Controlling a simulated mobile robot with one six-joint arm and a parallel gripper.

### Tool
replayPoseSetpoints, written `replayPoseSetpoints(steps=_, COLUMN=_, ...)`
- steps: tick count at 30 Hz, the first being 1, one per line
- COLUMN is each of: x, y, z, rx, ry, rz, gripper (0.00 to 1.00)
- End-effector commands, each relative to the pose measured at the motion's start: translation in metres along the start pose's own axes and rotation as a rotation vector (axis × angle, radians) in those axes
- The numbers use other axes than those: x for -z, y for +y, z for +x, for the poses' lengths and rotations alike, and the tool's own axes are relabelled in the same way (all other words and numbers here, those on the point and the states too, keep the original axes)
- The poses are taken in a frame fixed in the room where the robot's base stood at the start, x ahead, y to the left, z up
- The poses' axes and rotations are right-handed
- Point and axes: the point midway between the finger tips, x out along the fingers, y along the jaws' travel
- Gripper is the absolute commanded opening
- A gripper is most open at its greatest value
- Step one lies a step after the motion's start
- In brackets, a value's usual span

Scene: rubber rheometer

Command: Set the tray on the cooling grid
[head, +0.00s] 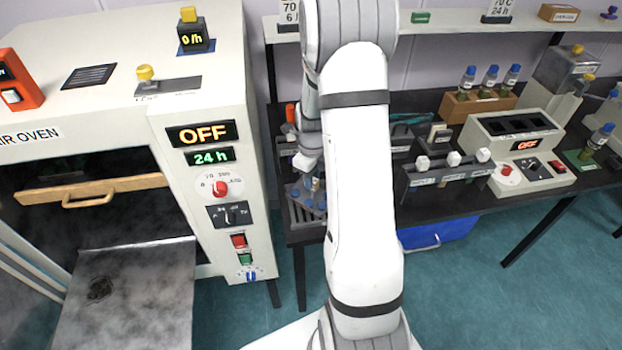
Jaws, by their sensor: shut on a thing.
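My gripper (315,182) is small in the head view, just left of my white arm, and points down at the left end of the dark bench. It is shut on what looks like the handle of the tray (308,200), which carries several blue pieces. The tray is over or on the slatted cooling grid (300,222) at the bench's front left. I cannot tell whether it touches the grid. My arm hides the right side of the tray and grid, and the fingertips are hard to make out.
The air oven (205,90) stands at left, its display reading OFF, with a metal door panel (130,300) folded down in front. Right of my arm, the bench holds a rack with white-topped pieces (440,172), bottles in a wooden block (480,100) and a white instrument (515,145).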

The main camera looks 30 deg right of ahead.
Motion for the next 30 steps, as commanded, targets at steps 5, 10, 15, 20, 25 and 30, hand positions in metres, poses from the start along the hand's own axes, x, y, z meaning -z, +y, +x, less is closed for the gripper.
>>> replayPoseSetpoints(steps=5, x=-0.001, y=0.0, z=0.013, rx=0.001, ry=-0.001, rz=-0.001, gripper=0.0)
replayPoseSetpoints(steps=10, x=-0.001, y=0.0, z=0.013, rx=0.001, ry=-0.001, rz=-0.001, gripper=0.0)
replayPoseSetpoints(steps=15, x=-0.001, y=0.001, z=0.018, rx=0.001, ry=-0.001, rz=-0.002, gripper=0.0)
replayPoseSetpoints(steps=20, x=-0.001, y=0.001, z=0.017, rx=0.0, ry=0.0, rz=-0.002, gripper=0.35)
replayPoseSetpoints(steps=25, x=-0.001, y=0.001, z=0.016, rx=0.0, ry=0.0, rz=-0.002, gripper=0.43)
replayPoseSetpoints(steps=30, x=-0.001, y=0.001, z=0.016, rx=0.0, ry=0.0, rz=-0.003, gripper=0.43)
